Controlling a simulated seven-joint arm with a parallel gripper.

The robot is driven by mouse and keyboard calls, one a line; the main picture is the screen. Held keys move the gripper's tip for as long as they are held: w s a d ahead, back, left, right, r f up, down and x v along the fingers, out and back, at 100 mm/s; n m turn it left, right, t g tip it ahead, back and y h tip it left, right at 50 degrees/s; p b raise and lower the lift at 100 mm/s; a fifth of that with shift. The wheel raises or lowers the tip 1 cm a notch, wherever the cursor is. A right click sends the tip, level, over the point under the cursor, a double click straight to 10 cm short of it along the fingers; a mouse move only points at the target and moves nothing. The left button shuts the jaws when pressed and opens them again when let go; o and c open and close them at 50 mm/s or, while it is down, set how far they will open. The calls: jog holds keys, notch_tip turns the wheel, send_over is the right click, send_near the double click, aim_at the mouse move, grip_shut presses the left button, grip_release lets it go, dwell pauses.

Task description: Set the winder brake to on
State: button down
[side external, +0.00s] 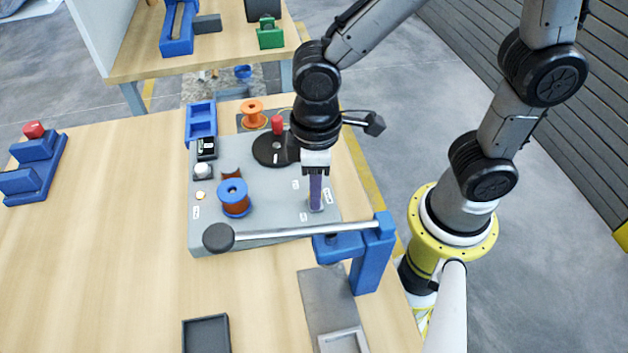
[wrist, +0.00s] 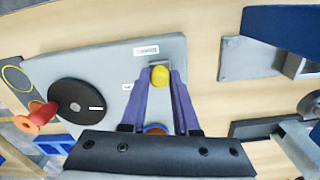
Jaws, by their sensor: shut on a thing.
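The winder's grey base plate (side external: 265,228) lies on the wooden table; it also shows in the wrist view (wrist: 95,70). A yellow knob (wrist: 159,75), apparently the brake handle, sits between my gripper's purple fingertips (wrist: 160,80) in the wrist view. My gripper (side external: 316,203) points down at the right part of the plate and is shut on this knob. The fingers hide the knob in the side view. Small white labels lie beside it, too small to read, so I cannot tell the brake's setting.
A black disc (side external: 266,150) with a red handle (side external: 277,125) is left of my gripper. A blue-flanged copper spool (side external: 234,198) stands on the plate. A metal bar (side external: 310,230) on a blue stand (side external: 373,262) crosses close in front.

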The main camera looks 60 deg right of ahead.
aim_at(324, 194)
jog(key=shift+s+a+r, duration=0.1)
jog(key=shift+a, duration=0.1)
jog(key=c, duration=0.7)
grip_release()
jog(key=shift+o, duration=0.2)
notch_tip(324, 194, up, 14)
jog(key=shift+d, duration=0.1)
jog(key=s+d+f+m+t, duration=0.1)
jog(key=s+d+m+t, duration=0.1)
jog(key=d, duration=0.5)
jog(key=s+d+f+m+t, duration=0.1)
jog(key=s+d+m+t, duration=0.2)
jog(key=d, duration=0.4)
jog(key=shift+s+d+m+t, duration=0.3)
jog(key=shift+d+m, duration=0.05)
jog(key=shift+m, duration=0.35)
